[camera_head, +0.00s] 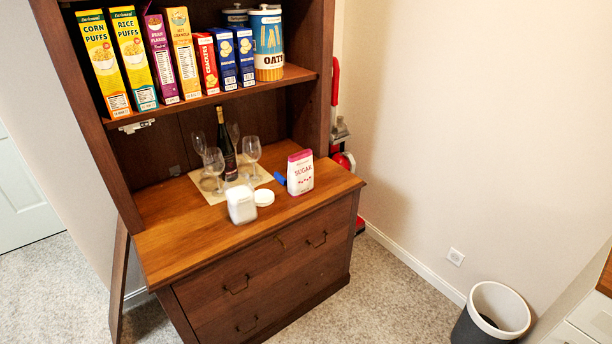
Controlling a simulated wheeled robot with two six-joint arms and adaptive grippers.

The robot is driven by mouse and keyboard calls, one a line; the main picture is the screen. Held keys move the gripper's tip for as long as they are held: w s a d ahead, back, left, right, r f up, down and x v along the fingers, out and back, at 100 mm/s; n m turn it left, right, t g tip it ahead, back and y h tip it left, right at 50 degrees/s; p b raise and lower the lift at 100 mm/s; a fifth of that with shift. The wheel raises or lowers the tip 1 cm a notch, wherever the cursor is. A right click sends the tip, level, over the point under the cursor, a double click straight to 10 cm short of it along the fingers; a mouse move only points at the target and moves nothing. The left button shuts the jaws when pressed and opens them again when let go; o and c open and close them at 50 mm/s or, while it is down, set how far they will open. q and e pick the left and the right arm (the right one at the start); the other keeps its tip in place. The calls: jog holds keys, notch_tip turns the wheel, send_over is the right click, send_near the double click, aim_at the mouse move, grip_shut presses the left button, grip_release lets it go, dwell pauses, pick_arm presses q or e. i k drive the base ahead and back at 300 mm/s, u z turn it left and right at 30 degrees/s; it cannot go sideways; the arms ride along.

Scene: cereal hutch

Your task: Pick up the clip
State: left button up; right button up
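A small blue object, which looks like the clip (280,178), lies on the hutch's wooden counter (190,247). It is just left of the white and pink sugar bag (300,172), and I cannot tell whether they touch. The sugar bag stands upright near the counter's right end. Neither of my grippers shows in the head view.
Left of the clip are a white canister (241,205), a round white lid (264,197), a dark bottle (226,145) and several wine glasses (252,152) on a pale mat. A shelf (215,97) with cereal boxes hangs above. The counter's front left is clear.

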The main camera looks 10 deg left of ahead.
aim_at(277, 176)
jog(key=z, duration=0.6)
jog(key=i, duration=1.05)
jog(key=z, duration=0.5)
jog(key=i, duration=1.1)
jog(key=u, duration=0.9)
jog(key=i, duration=0.75)
jog(key=u, duration=0.9)
